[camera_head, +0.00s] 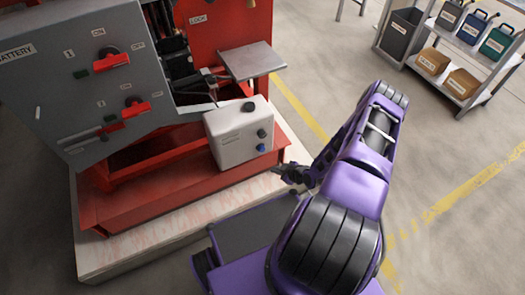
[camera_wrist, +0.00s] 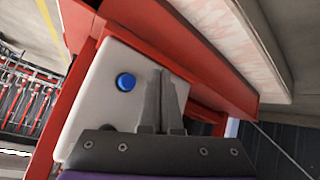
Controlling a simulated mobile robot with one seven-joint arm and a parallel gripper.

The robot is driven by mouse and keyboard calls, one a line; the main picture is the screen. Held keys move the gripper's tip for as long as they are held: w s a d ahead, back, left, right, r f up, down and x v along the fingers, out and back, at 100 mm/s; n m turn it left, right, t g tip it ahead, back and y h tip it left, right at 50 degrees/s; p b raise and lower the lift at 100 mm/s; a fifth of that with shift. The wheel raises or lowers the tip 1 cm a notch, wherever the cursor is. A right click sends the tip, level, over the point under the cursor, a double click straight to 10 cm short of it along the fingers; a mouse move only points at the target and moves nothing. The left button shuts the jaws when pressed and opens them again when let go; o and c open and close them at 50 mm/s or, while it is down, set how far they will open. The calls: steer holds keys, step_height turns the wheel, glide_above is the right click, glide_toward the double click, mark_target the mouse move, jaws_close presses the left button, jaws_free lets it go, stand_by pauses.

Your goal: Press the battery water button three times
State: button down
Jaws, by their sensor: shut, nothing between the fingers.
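A white box (camera_head: 228,148) with a small label too blurred to read sits on the red base, left of my gripper (camera_head: 277,170). A blue round button (camera_head: 261,148) is low on its right face, with a black knob (camera_head: 262,133) above it. In the wrist view the blue button (camera_wrist: 126,82) is on the white face (camera_wrist: 96,90), left of my gripper's fingertips (camera_wrist: 160,76). The fingers are together and empty, and they cover part of the white face. In the head view the fingertips are slightly below and right of the button, apart from it.
A grey cabinet (camera_head: 75,80) marked BATTERY, with red switch handles, stands at the left. A grey plate (camera_head: 252,60) is above the box. The red frame (camera_head: 180,190) rests on a pale plinth (camera_head: 140,245). A shelf (camera_head: 463,85) with cans and boxes is far right; the floor before it is open.

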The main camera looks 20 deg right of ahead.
mark_target(262, 151)
steer(key=w, duration=0.7)
steer(key=shift+w+a+b, duration=0.2)
steer(key=shift+w+b, duration=0.05)
steer(key=shift+b, duration=0.05)
stand_by(1.8)
steer(key=shift+w, duration=0.4)
steer(key=shift+w, duration=0.85)
stand_by(0.9)
steer(key=shift+s+r, duration=0.1)
steer(key=shift+s+p, duration=0.45)
steer(key=shift+s, duration=0.7)
steer(key=s+p, duration=0.1)
steer(key=s, duration=0.4)
steer(key=shift+d, duration=0.15)
